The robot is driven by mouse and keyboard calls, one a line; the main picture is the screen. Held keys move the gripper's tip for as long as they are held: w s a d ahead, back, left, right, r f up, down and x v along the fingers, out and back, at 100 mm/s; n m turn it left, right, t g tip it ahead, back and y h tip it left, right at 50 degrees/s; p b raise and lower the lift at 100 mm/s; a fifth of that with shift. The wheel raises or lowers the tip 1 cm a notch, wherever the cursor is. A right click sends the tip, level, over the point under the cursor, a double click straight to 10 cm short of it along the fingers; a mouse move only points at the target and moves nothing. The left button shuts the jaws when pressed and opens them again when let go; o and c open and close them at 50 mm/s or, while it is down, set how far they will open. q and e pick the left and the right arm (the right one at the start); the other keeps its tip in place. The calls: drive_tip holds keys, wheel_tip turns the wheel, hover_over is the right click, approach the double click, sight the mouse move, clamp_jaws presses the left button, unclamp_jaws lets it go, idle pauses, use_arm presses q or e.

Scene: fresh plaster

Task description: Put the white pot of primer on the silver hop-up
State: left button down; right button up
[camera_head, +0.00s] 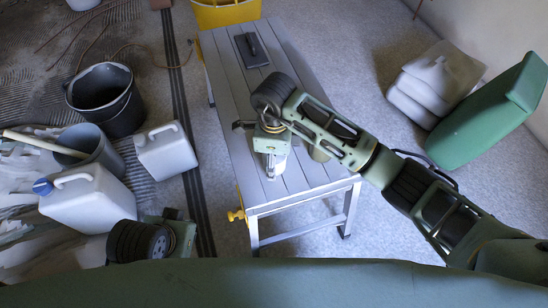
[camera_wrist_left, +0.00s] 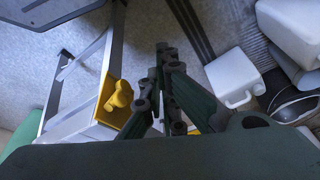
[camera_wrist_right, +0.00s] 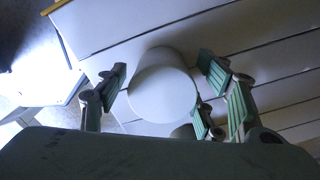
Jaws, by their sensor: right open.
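The silver hop-up (camera_head: 225,90), a slatted grey platform on metal legs, stands in the middle of the head view. The white pot (camera_wrist_right: 163,85) shows in the right wrist view between the fingers of my right gripper (camera_wrist_right: 165,88), with the hop-up's slats behind it. The fingers are open, one to each side of the pot. In the head view the pot (camera_head: 271,166) is partly hidden under my right gripper, over the near end of the hop-up. My left gripper (camera_wrist_left: 163,50) is shut and empty, low beside the hop-up's yellow fitting (camera_wrist_left: 117,97).
A dark float (camera_head: 252,50) lies at the hop-up's far end. A pale round thing (camera_head: 319,153) is partly hidden behind my right arm. Black and grey buckets (camera_head: 108,105) and white jerrycans (camera_head: 165,152) stand on the left. A yellow tub (camera_head: 226,13) is behind.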

drive_tip(key=shift+r, duration=0.6)
use_arm(q)
drive_tip(key=s+p+x, duration=0.1)
drive_tip(key=p+x, duration=0.1)
drive_tip(key=x, duration=0.5)
drive_tip(key=shift+f+g, duration=0.3)
drive_tip(key=shift+f, duration=0.1)
use_arm(e)
wheel_tip(320, 180, up, 11)
use_arm(q)
drive_tip(key=shift+d, duration=0.1)
